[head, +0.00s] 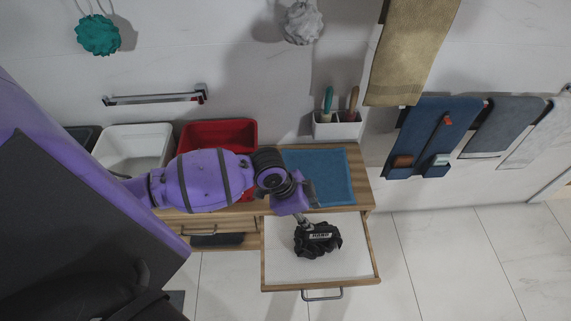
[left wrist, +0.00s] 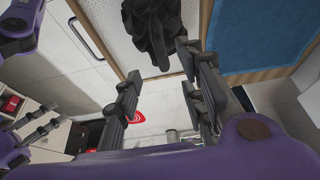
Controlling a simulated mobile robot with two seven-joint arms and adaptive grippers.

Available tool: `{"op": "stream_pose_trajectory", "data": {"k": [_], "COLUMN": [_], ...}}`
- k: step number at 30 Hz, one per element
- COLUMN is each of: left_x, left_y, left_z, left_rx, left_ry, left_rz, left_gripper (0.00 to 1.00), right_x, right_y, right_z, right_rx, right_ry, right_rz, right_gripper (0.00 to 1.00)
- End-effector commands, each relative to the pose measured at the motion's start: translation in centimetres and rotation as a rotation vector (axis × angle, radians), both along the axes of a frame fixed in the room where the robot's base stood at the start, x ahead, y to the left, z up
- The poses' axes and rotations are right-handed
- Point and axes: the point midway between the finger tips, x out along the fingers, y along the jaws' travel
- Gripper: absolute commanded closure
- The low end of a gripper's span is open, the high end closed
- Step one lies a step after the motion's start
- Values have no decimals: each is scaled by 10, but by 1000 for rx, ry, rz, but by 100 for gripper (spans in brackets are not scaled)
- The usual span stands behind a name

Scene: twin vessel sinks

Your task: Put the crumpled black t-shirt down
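The crumpled black t-shirt (head: 318,243) lies in the open drawer (head: 278,268), on its white bottom. My left gripper (head: 304,220) is at the shirt's back left edge, and its fingers are hard to make out in the head view. In the left wrist view the shirt (left wrist: 155,25) shows beyond the fingertips, with one dark fold hanging toward the gap. The fingers of the left gripper (left wrist: 160,75) are spread apart with nothing clearly between them. Dark finger-like parts, perhaps my right gripper (left wrist: 40,128), show at the left of the wrist view.
A blue mat (head: 318,176) lies on the wooden counter behind the drawer. A red bin (head: 218,133) and a white bin (head: 132,147) stand to the left. A brush holder (head: 337,126) stands behind the mat. Towels hang on the right. The floor right of the drawer is clear.

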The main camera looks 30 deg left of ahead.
Motion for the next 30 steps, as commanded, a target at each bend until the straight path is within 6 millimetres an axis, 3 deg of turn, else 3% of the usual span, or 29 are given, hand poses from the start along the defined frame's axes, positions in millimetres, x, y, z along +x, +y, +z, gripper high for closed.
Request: {"op": "stream_pose_trajectory", "data": {"k": [5,9,12,18,22,25,30], "left_x": [-13,-41,-66,-129,-167,-184,-191], "left_y": [-13,-37,-42,-10,14,25,30], "left_z": [-14,-43,-61,-82,-88,-88,-88], "left_rx": [-45,-158,-228,-249,-212,-188,-177], "left_ry": [-11,-64,-124,-240,-290,-312,-324], "left_rz": [46,213,391,734,868,917,936], "left_gripper": [63,63,63,63,63,63,63], "right_x": [0,2,5,9,9,9,8], "right_y": [-1,-1,-1,0,0,0,1], "right_z": [0,0,1,3,3,3,2], "right_rx": [-3,-5,-5,-5,-3,-3,-1], "right_ry": [1,-2,-8,-14,-14,-14,-12], "right_rz": [4,8,10,12,10,9,6], "right_gripper": [60,60,60,60,60,60,60]}}
